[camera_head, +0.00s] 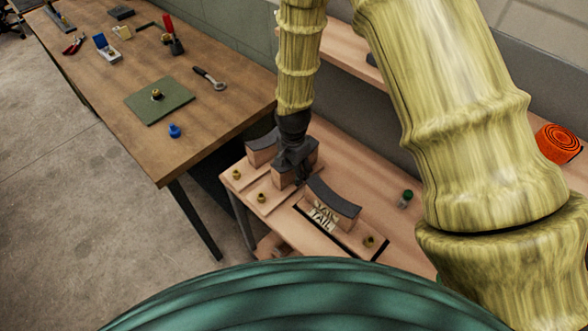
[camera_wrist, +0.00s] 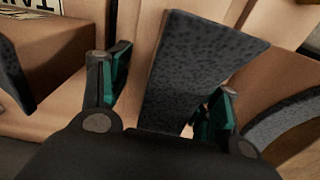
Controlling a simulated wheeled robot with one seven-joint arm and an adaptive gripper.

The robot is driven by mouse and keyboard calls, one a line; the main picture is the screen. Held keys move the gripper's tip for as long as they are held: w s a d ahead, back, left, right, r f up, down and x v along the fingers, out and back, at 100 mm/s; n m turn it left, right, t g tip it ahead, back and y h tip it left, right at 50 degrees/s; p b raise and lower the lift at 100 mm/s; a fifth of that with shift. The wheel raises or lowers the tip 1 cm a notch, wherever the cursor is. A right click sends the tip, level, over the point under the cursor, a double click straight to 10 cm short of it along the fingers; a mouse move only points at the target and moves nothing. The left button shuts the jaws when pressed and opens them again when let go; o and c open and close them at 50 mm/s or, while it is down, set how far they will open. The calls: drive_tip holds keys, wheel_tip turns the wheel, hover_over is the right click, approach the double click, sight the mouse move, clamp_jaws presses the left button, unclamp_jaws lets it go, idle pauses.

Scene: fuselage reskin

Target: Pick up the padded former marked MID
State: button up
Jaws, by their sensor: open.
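Three wooden formers with dark curved pads stand in a row on the low pale bench. The middle former (camera_head: 284,178) is under my gripper (camera_head: 296,164) and partly hidden by it; no MID marking is readable. In the wrist view its speckled dark pad (camera_wrist: 190,75) lies between the two green-lined fingers of my gripper (camera_wrist: 165,97). The jaws are open, with the pad between them; contact cannot be told. The former marked TAIL (camera_head: 335,205) is to the right in the head view and at left in the wrist view (camera_wrist: 55,52). The third former (camera_head: 259,156) is at the other side.
The pale bench (camera_head: 388,218) carries brass knobs (camera_head: 261,198) and a small green-capped item (camera_head: 405,198). Neighbouring formers stand close on both sides of my gripper. A brown workbench (camera_head: 70,40) with tools is at left. An orange roll (camera_head: 558,144) lies at right.

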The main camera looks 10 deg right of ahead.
drive_tip(key=shift+w+f, duration=0.8)
drive_tip(key=shift+w, duration=0.1)
drive_tip(key=shift+s+r, duration=0.35)
drive_tip(key=shift+s, duration=0.05)
drive_tip(key=c, duration=0.9)
drive_tip(key=shift+w+f, duration=0.15)
clamp_jaws()
